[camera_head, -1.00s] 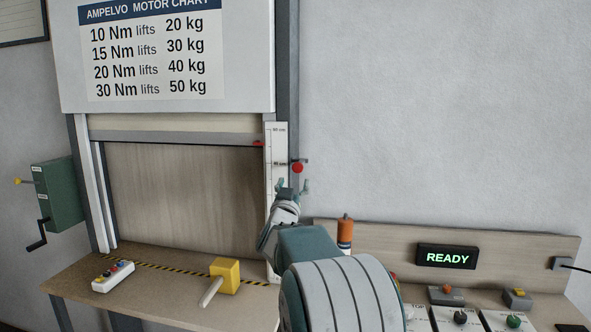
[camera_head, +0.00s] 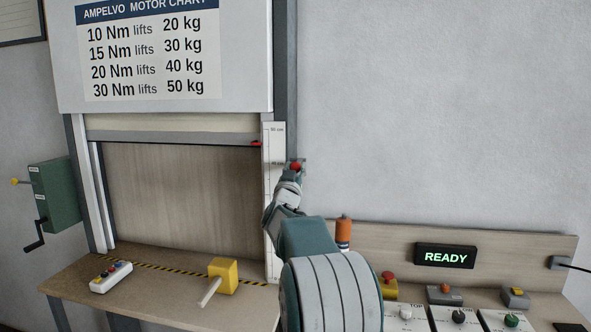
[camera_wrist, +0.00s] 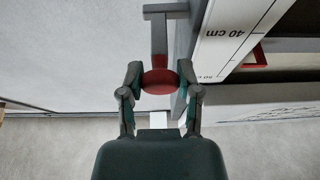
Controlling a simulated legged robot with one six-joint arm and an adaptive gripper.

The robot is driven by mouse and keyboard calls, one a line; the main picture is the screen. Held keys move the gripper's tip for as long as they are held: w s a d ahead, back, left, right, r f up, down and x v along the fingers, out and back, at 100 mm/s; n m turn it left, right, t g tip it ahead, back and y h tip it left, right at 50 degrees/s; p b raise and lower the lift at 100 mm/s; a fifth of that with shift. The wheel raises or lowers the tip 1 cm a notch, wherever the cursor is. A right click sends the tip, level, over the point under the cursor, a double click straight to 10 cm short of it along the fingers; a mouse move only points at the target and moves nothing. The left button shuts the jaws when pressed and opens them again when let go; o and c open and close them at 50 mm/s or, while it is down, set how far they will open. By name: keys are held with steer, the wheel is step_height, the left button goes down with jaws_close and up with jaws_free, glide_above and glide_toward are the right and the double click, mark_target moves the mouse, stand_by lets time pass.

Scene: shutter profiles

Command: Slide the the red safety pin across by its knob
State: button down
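The red knob of the safety pin (camera_head: 296,167) sits beside the shutter's right rail. In the wrist view the round red knob (camera_wrist: 159,82) is at the end of a grey pin (camera_wrist: 159,35) that runs to a grey bracket. My gripper (camera_wrist: 160,70) has its two fingers spread, one on each side of the knob, with very little gap. I cannot tell whether they touch it. In the head view my gripper (camera_head: 291,170) is at the knob and partly hides it and the rail.
A white centimetre scale (camera_head: 273,210) stands just left of my gripper, with a red marker (camera_head: 256,143) by the shutter edge. The wall to the right is clear.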

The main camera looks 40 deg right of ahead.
steer(key=shift+w+a+r, duration=0.1)
steer(key=shift+w+a, duration=1.4)
steer(key=shift+w, duration=0.1)
steer(key=c, duration=0.6)
jaws_free()
steer(key=o, duration=0.3)
steer(key=shift+w, duration=0.15)
steer(key=shift+a, duration=0.1)
steer(key=v, duration=1.2)
